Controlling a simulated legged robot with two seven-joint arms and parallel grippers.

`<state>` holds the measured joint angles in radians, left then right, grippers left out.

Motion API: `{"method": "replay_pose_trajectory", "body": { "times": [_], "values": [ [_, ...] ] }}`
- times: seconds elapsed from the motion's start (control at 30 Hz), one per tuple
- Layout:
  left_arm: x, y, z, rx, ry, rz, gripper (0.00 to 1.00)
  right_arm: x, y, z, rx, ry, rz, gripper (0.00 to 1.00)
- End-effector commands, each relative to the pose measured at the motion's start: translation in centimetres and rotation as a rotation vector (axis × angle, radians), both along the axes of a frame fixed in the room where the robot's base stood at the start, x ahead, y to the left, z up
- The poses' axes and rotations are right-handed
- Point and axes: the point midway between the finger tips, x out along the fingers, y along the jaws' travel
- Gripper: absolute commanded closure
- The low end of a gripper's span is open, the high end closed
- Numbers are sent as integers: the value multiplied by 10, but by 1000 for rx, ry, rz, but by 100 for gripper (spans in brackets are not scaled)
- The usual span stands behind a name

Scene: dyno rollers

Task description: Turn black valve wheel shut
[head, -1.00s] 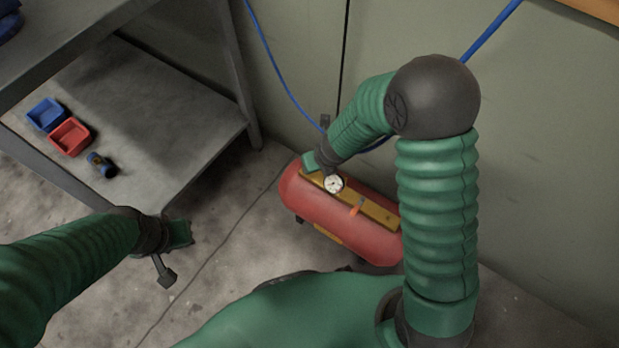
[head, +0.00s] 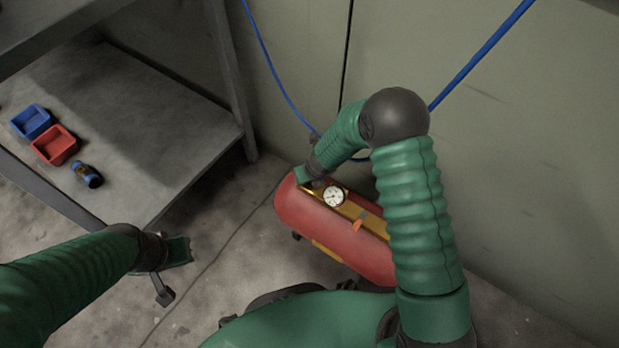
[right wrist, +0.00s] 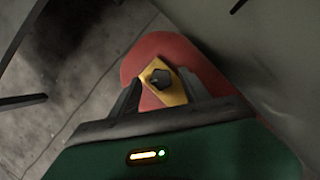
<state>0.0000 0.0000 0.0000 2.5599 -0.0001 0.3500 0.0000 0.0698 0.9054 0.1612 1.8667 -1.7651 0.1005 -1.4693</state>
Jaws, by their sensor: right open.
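The black valve wheel (right wrist: 160,79) sits on the yellow plate (right wrist: 176,97) on top of the red tank (right wrist: 143,55). My right gripper (right wrist: 160,73) is open, with the wheel between its two dark fingers in the picture. I cannot tell whether the fingers touch it. In the head view, my right gripper (head: 309,178) is at the left end of the tank (head: 290,209) and the wheel is hidden there. My left gripper (head: 176,272) hangs over the floor, left of the tank; its opening is unclear.
A wall (head: 520,150) with a blue hose (head: 480,56) is behind. A grey shelf (head: 130,130) at left holds blue and red bins.

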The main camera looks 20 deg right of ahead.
Motion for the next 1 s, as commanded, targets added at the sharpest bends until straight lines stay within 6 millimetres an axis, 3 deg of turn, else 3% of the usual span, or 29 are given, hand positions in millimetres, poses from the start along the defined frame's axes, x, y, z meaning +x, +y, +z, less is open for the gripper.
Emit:
{"method": "replay_pose_trajectory", "body": {
  "times": [0.07,0.47,1.0],
  "values": [
    [0,0,0,0,0,0,100,0,0,0,0,0,-1,46],
    [0,0,0,0,0,0,100,0,-1,0,-1,0,-1,98],
    [0,0,4,0,0,0,100,0,1,1,0,0,-106,100]
  ]
}}
